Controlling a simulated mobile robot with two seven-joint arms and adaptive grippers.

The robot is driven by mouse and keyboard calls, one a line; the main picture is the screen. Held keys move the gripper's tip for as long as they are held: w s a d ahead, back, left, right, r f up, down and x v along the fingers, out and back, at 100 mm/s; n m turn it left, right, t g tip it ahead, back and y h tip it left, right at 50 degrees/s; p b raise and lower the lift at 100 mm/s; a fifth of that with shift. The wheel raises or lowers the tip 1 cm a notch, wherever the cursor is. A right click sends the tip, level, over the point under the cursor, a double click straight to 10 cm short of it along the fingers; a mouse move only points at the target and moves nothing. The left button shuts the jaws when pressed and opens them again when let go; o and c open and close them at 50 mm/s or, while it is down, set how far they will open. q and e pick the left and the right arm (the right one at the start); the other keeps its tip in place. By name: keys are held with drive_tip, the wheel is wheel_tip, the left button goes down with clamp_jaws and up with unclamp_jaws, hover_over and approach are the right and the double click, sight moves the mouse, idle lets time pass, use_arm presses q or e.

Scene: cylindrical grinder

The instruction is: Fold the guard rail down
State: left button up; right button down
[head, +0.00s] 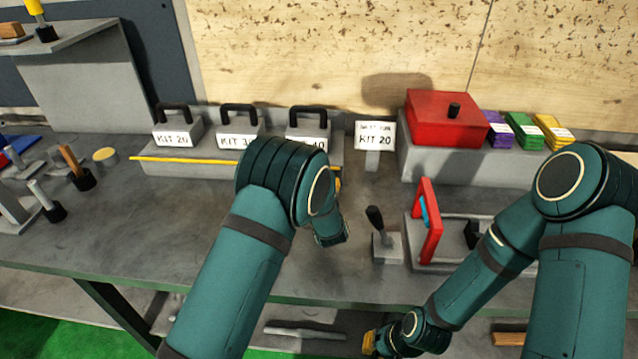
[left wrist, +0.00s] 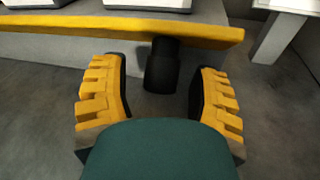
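The guard rail (head: 190,160) is a long thin yellow bar in front of the kit boxes, raised along the front of their grey shelf. My left forearm and wrist hide its right part in the head view. In the left wrist view the rail (left wrist: 120,25) crosses the top, with a black cylindrical handle (left wrist: 162,68) below it. My left gripper (left wrist: 160,98) is open, its yellow fingers on either side of the handle and apart from it. My right gripper (head: 371,342) is low at the table's front edge, far from the rail; its fingers are mostly hidden.
Kit boxes (head: 178,128) with black handles stand behind the rail. A sign (head: 375,136) and a red box (head: 446,117) are right of them. A black-handled lever (head: 376,218) and a red frame (head: 428,222) stand at right. The table's left-front area is clear.

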use_arm(q)
drive_tip(key=shift+s, duration=0.1)
drive_tip(key=v, duration=1.2)
